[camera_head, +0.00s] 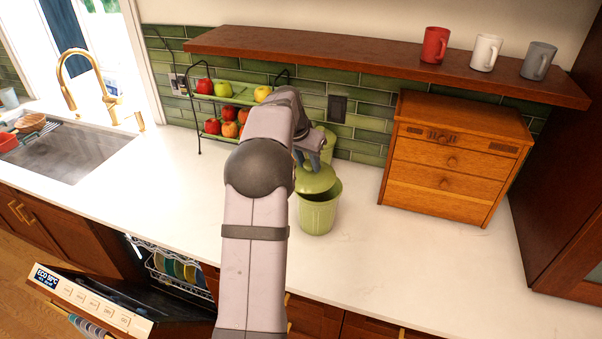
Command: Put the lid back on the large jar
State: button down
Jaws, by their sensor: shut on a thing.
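The large jar (318,215) is green and stands upright on the white counter, its top partly uncovered so that its dark inside shows at the right. The green lid (316,181) is above the back left of the jar's mouth. My gripper (313,166) is shut on the lid from above. My arm hides part of the lid and the jar's left side. I cannot tell whether the lid touches the rim. Another green container (327,145) stands behind, against the tiles, mostly hidden.
A wooden drawer box (449,160) stands at the right of the counter. A two-tier fruit rack (222,107) is at the back left, and the sink (75,140) lies left. A shelf (385,65) with mugs overhangs the back. The dishwasher door (100,305) is open below. Counter right of the jar is clear.

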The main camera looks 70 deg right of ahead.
jog(key=shift+s+d+r+p, duration=0.1)
jog(key=shift+s+d+p, duration=0.15)
jog(key=shift+d, duration=0.55)
jog(key=shift+s+d+r+p, duration=0.1)
jog(key=shift+s+d+p, duration=0.15)
jog(key=shift+d, duration=0.5)
jog(key=shift+s+d+p, duration=0.2)
jog(key=shift+s+d, duration=0.1)
jog(key=shift+d, duration=0.5)
jog(key=shift+f, duration=0.15)
jog(key=shift+f, duration=2.75)
jog(key=shift+f+b, duration=0.4)
jog(key=shift+f, duration=0.05)
jog(key=c, duration=0.7)
grip_release()
jog(key=shift+a+f, duration=0.1)
jog(key=shift+c, duration=0.2)
